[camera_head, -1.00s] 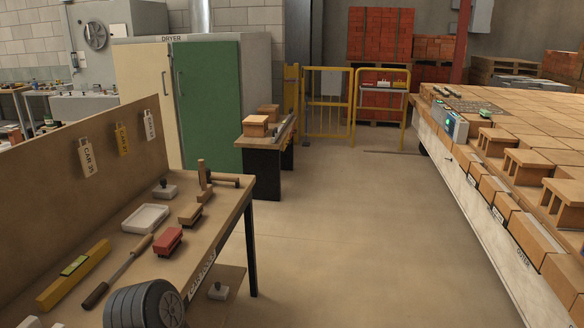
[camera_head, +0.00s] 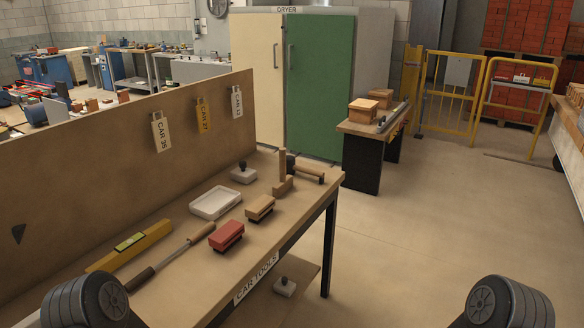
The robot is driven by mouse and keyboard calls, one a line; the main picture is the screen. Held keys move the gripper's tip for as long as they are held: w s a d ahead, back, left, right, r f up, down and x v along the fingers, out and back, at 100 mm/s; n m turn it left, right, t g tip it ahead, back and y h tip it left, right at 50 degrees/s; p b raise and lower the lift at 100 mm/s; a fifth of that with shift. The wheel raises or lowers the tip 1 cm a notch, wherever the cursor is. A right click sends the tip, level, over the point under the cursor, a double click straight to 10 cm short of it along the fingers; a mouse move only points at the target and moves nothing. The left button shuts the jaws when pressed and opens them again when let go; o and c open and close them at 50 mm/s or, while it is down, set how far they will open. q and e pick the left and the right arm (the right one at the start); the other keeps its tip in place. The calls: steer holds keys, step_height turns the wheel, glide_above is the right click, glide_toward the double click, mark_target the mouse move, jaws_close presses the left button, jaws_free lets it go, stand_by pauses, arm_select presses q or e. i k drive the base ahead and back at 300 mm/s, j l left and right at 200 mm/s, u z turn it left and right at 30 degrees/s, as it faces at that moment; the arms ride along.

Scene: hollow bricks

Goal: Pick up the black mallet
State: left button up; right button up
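What looks like the black mallet (camera_head: 308,173) lies near the far right end of the tool table (camera_head: 200,266). A dark head shows behind an upright wooden piece, and a wooden handle with a dark end points right. The upright wooden piece (camera_head: 282,172) partly hides the head. Neither of my grippers is in view; only rounded grey parts of my arms show at the bottom left and bottom right.
A white tray (camera_head: 216,203), a red brush-like block (camera_head: 227,235), a wooden brush-like block (camera_head: 260,207), a yellow level (camera_head: 130,246) and a long-handled tool (camera_head: 172,258) lie on the table. A backboard (camera_head: 90,180) closes its left side. The floor to the right is clear.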

mark_target(291, 167)
steer(key=z, duration=2.4)
steer(key=u, duration=2.4)
steer(key=i+l+z, duration=0.1)
steer(key=i+l, duration=0.2)
steer(key=i, duration=0.15)
steer(key=i+l+z, duration=0.1)
steer(key=i, duration=0.35)
steer(key=i+l+z, duration=0.1)
steer(key=i+l, duration=0.25)
steer(key=i, duration=0.15)
steer(key=i+l+z, duration=0.1)
steer(key=i, duration=0.4)
